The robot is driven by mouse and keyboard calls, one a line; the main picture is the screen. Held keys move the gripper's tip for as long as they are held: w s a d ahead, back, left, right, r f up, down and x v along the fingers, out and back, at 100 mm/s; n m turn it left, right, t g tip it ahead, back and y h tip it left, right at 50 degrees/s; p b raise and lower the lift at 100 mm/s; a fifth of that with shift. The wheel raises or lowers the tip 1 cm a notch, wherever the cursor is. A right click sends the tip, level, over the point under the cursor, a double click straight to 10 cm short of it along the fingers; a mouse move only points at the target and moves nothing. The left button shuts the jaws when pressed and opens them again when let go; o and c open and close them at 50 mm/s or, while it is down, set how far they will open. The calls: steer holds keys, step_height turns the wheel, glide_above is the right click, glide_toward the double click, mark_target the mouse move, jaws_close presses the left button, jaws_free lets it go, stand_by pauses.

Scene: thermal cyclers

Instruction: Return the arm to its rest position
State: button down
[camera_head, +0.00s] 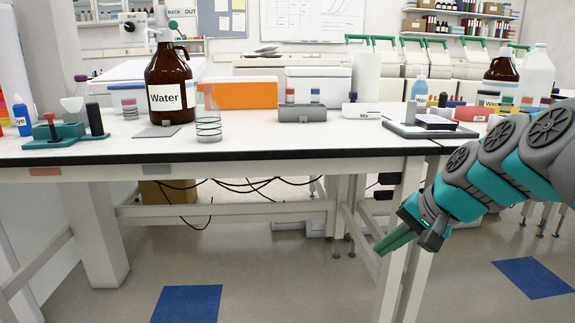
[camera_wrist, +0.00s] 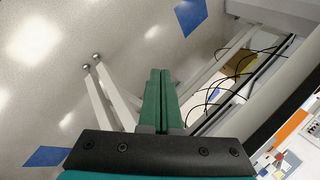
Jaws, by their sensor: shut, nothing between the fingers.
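My gripper (camera_head: 392,240) is at the right in the head view, in front of the bench and below its top edge. Its green fingers point down and to the left. In the wrist view the two fingers (camera_wrist: 158,72) lie side by side against each other, with nothing between them. My arm comes in from the right edge, with teal and grey links. The gripper touches nothing that I can see.
A white lab bench (camera_head: 250,153) spans the view, its front legs (camera_head: 408,215) close to my gripper. On it stand a brown Water bottle (camera_head: 168,80), an orange box (camera_head: 243,93) and a black-topped device (camera_head: 432,130). The floor in front is open, with blue patches (camera_head: 187,304).

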steer(key=s+a+f+n+g+h, duration=0.1)
steer(key=s+a+f+n+g, duration=0.2)
steer(key=s+a+f, duration=0.35)
steer(key=s+d+f+n+g+h, duration=0.1)
steer(key=s+f, duration=0.4)
steer(key=s, duration=0.5)
steer(key=s+d+f+n+g+h, duration=0.2)
steer(key=s+f, duration=0.3)
steer(key=s, duration=0.6)
steer(key=shift+s+n+g+h+p, duration=0.2)
steer(key=shift+n+g+h+p, duration=0.1)
steer(key=shift+n+g, duration=0.25)
